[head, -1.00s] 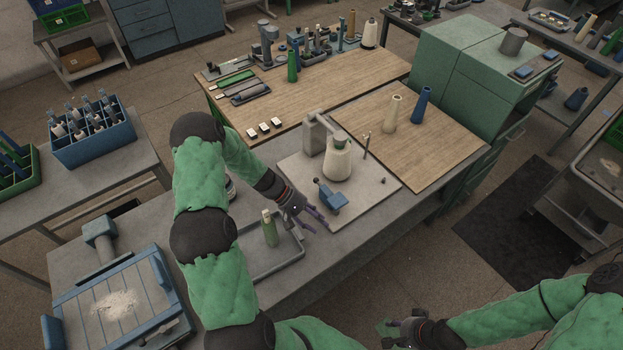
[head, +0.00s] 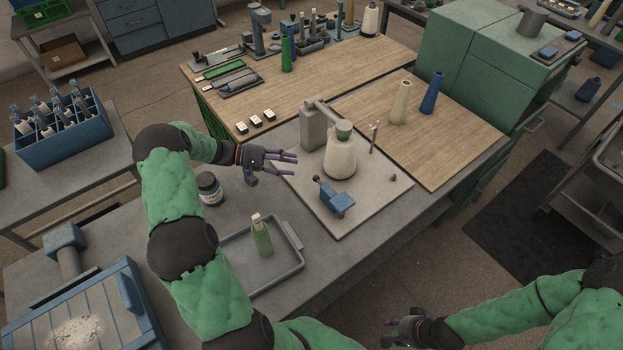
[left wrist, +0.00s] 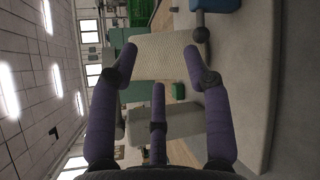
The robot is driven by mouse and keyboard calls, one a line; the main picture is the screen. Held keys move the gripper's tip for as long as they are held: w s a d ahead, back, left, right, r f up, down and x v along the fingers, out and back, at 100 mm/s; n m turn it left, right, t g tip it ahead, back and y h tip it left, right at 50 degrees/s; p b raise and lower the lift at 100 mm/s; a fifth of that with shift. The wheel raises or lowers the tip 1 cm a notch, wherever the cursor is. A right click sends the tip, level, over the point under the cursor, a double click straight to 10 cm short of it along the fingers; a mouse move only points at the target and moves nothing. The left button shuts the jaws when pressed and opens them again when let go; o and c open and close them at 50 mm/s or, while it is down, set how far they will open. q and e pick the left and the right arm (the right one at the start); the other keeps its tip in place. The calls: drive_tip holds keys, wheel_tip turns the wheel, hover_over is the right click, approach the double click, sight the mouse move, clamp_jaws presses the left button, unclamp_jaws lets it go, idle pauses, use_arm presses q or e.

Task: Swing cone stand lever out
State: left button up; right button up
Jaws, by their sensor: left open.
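The cone winder stands on a pale grey plate (head: 378,205). It has a grey post with a top arm (head: 314,128) reaching over a cream yarn cone (head: 340,157). In front is a blue block (head: 337,201) with a dark knob on a short stem (head: 316,179). I cannot tell for certain which part is the cone stand lever. My left gripper (head: 294,164) is open and empty, left of the cone and apart from it. In the left wrist view the cone (left wrist: 160,55) lies ahead, beyond the fingers, with the dark knob (left wrist: 200,35) at upper right. My right gripper (head: 398,332) is low right, its fingers unclear.
A grey tray (head: 288,278) with a green bottle (head: 261,236) sits left of the plate. A dark jar (head: 209,188) stands below my left forearm. Behind are a wooden board with a cream cone (head: 401,101) and a blue cone (head: 431,92).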

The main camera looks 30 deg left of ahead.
use_arm(q)
drive_tip(key=f, duration=0.2)
drive_tip(key=f+b, duration=0.1)
drive_tip(key=f, duration=0.3)
drive_tip(key=shift+w+d+f, duration=0.15)
drive_tip(key=shift+d+f, duration=0.1)
drive_tip(key=shift+f, duration=0.05)
drive_tip(key=b+x, duration=0.1)
drive_tip(key=x, duration=0.4)
drive_tip(key=shift+w+d+r, duration=0.1)
drive_tip(key=shift+d, duration=0.1)
drive_tip(key=shift+w+d, duration=0.4)
drive_tip(key=shift+d, duration=0.25)
clamp_jaws()
